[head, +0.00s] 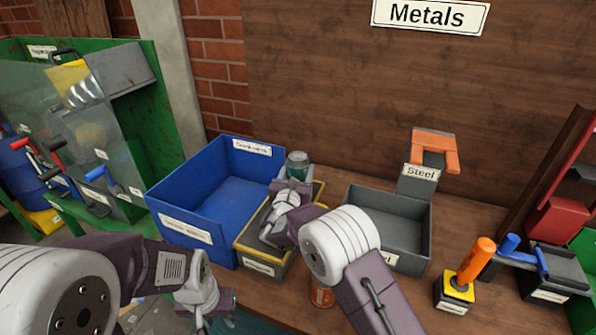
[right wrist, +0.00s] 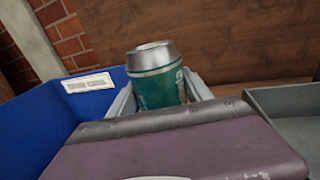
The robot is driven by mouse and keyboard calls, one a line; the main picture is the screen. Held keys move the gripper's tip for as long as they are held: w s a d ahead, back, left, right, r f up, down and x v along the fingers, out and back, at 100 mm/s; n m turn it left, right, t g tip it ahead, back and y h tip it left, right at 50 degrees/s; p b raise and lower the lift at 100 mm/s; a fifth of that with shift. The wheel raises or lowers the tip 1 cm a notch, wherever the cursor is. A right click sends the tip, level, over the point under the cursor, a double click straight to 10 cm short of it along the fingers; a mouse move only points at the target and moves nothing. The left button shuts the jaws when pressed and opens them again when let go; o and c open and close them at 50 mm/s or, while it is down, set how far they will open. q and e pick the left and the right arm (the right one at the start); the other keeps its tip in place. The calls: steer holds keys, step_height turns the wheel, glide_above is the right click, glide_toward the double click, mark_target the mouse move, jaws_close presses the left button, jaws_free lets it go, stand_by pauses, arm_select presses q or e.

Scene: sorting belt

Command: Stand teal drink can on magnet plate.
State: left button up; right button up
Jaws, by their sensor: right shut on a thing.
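The teal drink can (head: 297,163) has a silver top and stands roughly upright at the far end of my right gripper (head: 293,184). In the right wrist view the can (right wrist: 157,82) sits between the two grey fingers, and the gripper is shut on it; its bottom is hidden. A low grey plate with yellow edges (head: 250,241), apparently the magnet plate, lies beside the blue bin, largely covered by my right arm. I cannot tell whether the can touches it. My left gripper (head: 213,303) is low at the front, its jaws unclear.
The blue bin (head: 172,200) stands left of the plate, and the grey Steel bin (head: 395,215) stands right. An orange can (head: 321,294) is partly hidden by my right arm. An orange-handled joystick (head: 468,268) stands at right. A green machine (head: 165,120) is at left.

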steer(key=o, duration=1.3)
steer(key=shift+f, duration=0.1)
steer(key=shift+r, duration=0.2)
steer(key=shift+s+a+f, duration=0.1)
steer(key=shift+s, duration=0.2)
steer(key=s, duration=0.3)
steer(key=s+a, duration=0.1)
steer(key=s, duration=0.3)
steer(key=s+a, duration=0.1)
steer(key=s, duration=0.3)
steer(key=shift+s, duration=0.1)
